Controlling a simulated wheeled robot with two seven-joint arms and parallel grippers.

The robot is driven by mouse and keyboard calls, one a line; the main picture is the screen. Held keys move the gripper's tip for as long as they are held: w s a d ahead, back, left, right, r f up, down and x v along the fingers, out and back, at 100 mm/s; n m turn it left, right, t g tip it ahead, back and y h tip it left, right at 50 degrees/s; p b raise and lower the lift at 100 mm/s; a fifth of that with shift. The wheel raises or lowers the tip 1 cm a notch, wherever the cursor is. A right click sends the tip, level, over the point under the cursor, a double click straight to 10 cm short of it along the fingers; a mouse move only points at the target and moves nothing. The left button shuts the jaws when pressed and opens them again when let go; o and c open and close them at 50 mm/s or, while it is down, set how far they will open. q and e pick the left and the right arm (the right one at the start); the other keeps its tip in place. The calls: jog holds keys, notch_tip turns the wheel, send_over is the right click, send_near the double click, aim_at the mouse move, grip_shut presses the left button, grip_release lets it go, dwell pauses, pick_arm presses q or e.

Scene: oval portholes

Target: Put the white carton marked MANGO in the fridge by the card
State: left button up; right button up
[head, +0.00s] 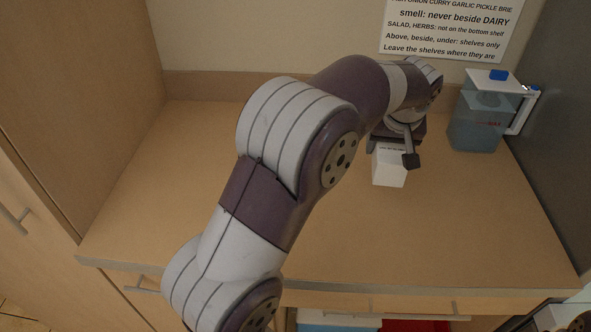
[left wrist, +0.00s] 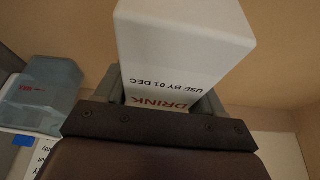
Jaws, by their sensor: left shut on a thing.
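A white carton (head: 389,170) is between the fingers of my left gripper (head: 392,152), over the back right of the counter. My left gripper is shut on it. In the left wrist view the carton (left wrist: 180,50) shows the upside-down words DRINK and USE BY 01 DEC; the word MANGO does not show. I cannot tell whether its base touches the counter. The card (head: 450,28) is on the back wall, its top cut off; it reads "smell: never beside DAIRY" and "SALAD, HERBS: not on the bottom shelf". My right gripper is not in view.
A bluish clear jug (head: 478,118) with a white handle stands right of the carton, near a grey panel (head: 560,110). The wooden counter (head: 440,235) is clear in front. Below its front edge, a blue-white thing (head: 338,320) and a red thing (head: 415,325) show partly.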

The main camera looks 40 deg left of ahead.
pick_arm(q)
jog(key=shift+s+d+n, duration=0.15)
jog(key=shift+n, duration=0.15)
jog(key=shift+s+f, duration=0.1)
jog(key=shift+f, duration=0.3)
jog(key=s+a+f, duration=0.1)
jog(key=a+f, duration=0.1)
jog(key=a, duration=0.1)
jog(key=s+a+f, duration=0.2)
jog(key=a, duration=0.1)
jog(key=s+a+f, duration=0.2)
jog(key=a, duration=0.1)
jog(key=shift+s+a, duration=0.1)
jog(key=shift+a, duration=0.15)
jog(key=shift+a+f, duration=0.1)
jog(key=shift+f, duration=0.1)
notch_tip(320, 180, down, 4)
jog(key=shift+a+f, duration=0.1)
jog(key=shift+s, duration=0.1)
jog(key=o, duration=1.5)
jog(key=shift+f, duration=0.1)
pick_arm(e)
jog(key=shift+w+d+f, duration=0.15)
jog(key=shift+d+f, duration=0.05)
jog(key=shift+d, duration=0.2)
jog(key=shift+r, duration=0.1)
